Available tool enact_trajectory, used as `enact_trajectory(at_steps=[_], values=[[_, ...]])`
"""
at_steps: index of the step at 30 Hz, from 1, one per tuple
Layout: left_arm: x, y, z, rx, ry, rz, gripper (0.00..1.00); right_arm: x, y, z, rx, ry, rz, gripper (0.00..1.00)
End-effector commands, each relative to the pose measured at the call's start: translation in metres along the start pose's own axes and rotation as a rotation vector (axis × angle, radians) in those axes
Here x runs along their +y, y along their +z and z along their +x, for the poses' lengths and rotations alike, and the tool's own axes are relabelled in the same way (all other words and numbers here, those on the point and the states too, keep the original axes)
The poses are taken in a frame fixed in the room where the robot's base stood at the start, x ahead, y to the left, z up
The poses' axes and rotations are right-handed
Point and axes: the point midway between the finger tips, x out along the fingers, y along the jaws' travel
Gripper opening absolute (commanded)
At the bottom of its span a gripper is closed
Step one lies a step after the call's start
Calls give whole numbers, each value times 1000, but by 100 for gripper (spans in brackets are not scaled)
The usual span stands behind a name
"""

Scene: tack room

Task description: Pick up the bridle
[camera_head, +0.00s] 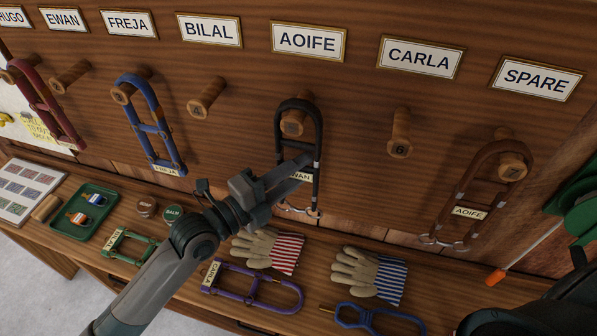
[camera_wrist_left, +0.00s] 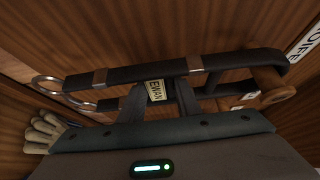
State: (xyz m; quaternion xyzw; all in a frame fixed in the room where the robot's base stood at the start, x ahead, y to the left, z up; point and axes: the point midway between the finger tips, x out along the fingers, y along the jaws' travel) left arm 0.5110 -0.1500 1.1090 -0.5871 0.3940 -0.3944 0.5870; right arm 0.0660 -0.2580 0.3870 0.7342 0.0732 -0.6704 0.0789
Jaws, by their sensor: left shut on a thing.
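A black bridle (camera_head: 319,125) with an EWAN tag hangs on the peg (camera_head: 293,123) below the AOIFE plate (camera_head: 308,42). Its metal rings hang at the bottom, above the bench. My left gripper (camera_head: 301,165) is shut on the bridle near its tag. In the left wrist view, the fingers (camera_wrist_left: 160,97) close at the EWAN tag on the lower strap of the bridle (camera_wrist_left: 232,62). The bridle's top loop is still around the peg (camera_wrist_left: 272,97).
A blue bridle (camera_head: 157,108), a red bridle (camera_head: 50,105) and a brown bridle (camera_head: 478,178) hang on other pegs. Pegs under BILAL (camera_head: 207,97) and CARLA (camera_head: 400,133) are empty. Gloves (camera_head: 357,272), a purple bridle (camera_head: 250,275) and a green tray (camera_head: 112,208) crowd the bench below.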

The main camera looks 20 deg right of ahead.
Motion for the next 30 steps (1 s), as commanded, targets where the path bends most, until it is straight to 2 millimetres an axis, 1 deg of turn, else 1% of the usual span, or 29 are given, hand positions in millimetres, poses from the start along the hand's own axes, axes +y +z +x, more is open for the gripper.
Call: enact_trajectory(at_steps=[8, 11, 15, 20, 24, 30], values=[[-9, 0, 0, 2, -4, 1, 0, 0, 0, 5, 1, 0, 0, 31], [-17, 0, 0, 1, -5, 4, 0, 0, 0, 10, 1, 0, 0, 31], [-35, 0, 0, 2, -8, 6, 0, -1, 1, 20, 1, 0, 1, 31], [-32, -18, -24, 1, -3, 2, 0, -2, 1, 31, 2, -2, 1, 31], [-32, -36, -50, 2, -4, 2, 0, -3, 2, 42, 2, -2, 1, 31], [-33, -58, -81, 2, -3, 2, 0, -5, 2, 54, 2, -4, 2, 31]])
